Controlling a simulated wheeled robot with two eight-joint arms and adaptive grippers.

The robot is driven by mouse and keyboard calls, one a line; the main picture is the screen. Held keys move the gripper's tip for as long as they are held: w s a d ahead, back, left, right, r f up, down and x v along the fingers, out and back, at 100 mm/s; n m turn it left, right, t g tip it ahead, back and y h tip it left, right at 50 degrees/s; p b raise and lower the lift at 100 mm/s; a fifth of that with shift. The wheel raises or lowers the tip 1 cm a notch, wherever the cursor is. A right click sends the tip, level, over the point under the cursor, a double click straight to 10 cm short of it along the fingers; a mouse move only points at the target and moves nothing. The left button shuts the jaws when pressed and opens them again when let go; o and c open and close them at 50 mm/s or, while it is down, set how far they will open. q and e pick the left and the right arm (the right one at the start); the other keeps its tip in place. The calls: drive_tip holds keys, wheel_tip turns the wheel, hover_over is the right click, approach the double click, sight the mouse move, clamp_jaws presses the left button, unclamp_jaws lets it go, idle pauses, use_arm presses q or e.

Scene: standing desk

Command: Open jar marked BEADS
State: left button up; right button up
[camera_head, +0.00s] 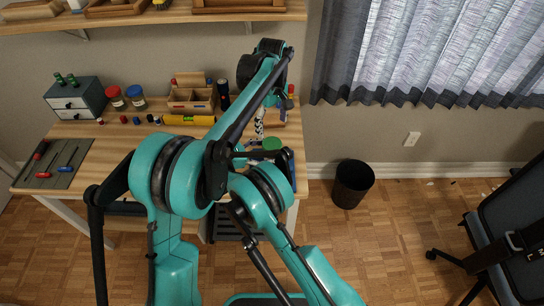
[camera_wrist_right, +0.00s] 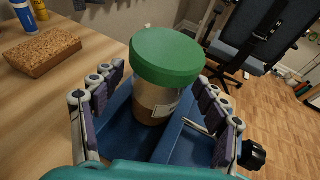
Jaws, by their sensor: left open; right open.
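A jar with a green lid (camera_wrist_right: 167,57) stands upright in the right wrist view, with brownish contents and a pale label too small to read. Its green lid also shows in the head view (camera_head: 272,143), near the desk's right end. My right gripper (camera_wrist_right: 157,108) is open, its fingers on either side of the jar; I cannot tell whether they touch it. In the head view my arms mostly hide it. My left gripper (camera_head: 259,123) is open and just behind the green lid, partly hidden by my arm. A red-lidded jar (camera_head: 115,98) and a blue-lidded jar (camera_head: 136,97) stand at the back left.
A blue surface (camera_wrist_right: 118,125) lies beneath the jar. A brown block (camera_wrist_right: 43,52) is on the desk (camera_head: 100,146). A wooden organizer (camera_head: 190,100), a yellow level (camera_head: 188,120) and a small drawer box (camera_head: 76,100) stand at the back. A dark tool mat (camera_head: 52,165) lies left.

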drive_tip(key=shift+w+d+f, duration=0.15)
drive_tip(key=shift+w+d, duration=0.05)
drive_tip(key=shift+d, duration=0.4)
